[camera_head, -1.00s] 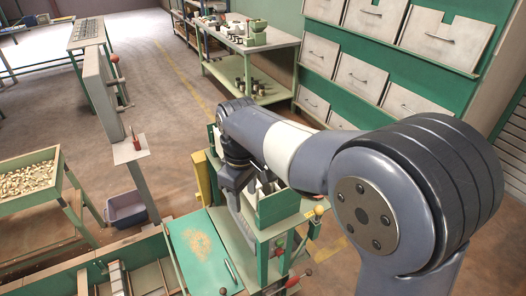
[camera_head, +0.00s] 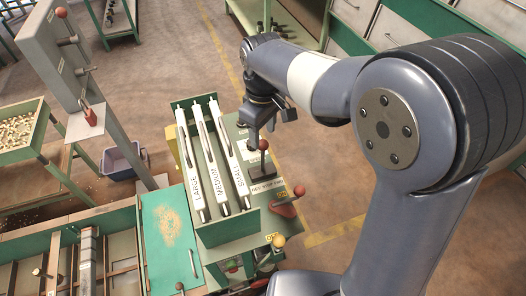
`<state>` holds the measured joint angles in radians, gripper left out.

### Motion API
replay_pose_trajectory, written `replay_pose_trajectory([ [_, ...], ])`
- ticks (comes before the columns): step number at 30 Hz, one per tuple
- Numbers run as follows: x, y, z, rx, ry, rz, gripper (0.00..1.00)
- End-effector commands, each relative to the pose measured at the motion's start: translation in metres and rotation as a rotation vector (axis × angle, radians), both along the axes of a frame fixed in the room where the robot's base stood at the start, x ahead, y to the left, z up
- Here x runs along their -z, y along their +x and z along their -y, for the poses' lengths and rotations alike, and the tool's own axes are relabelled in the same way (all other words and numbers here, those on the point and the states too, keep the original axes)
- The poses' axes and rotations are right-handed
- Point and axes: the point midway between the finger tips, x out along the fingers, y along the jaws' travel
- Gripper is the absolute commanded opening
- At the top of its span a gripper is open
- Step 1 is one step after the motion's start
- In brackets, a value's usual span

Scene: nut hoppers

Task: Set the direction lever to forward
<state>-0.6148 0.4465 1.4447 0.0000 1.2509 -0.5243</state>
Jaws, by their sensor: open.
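A lever with a brownish-red knob (camera_head: 265,146) stands on a dark base on the green machine, right of the hopper. A white label strip (camera_head: 268,187) lies in front of it; its small text is hard to read. This may be the direction lever. My gripper (camera_head: 260,127) is open, pointing down just above and behind this knob. Whether the fingers straddle or touch it I cannot tell. A red-handled lever (camera_head: 287,206) stands nearer, with small yellow labels beside it. A yellow-knobbed lever (camera_head: 278,241) sits at the front edge.
A green hopper (camera_head: 228,228) holds white bars marked LARGE, MEDIUM and SMALL, left of my gripper. A grey panel with levers (camera_head: 58,55) stands at left, above a purple bin (camera_head: 122,160). A nut tray (camera_head: 20,130) is far left. The floor right of the machine is clear.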

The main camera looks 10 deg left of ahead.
Motion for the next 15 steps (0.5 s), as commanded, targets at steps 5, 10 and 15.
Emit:
replay_pose_trajectory([
  [5, 0.035, -0.001, 0.001, 0.000, -0.003, -0.005, 0.48],
  [10, 0.065, -0.001, 0.001, 0.000, -0.003, -0.003, 0.48],
  [15, 0.083, -0.001, 0.000, 0.000, -0.001, -0.002, 0.48],
])
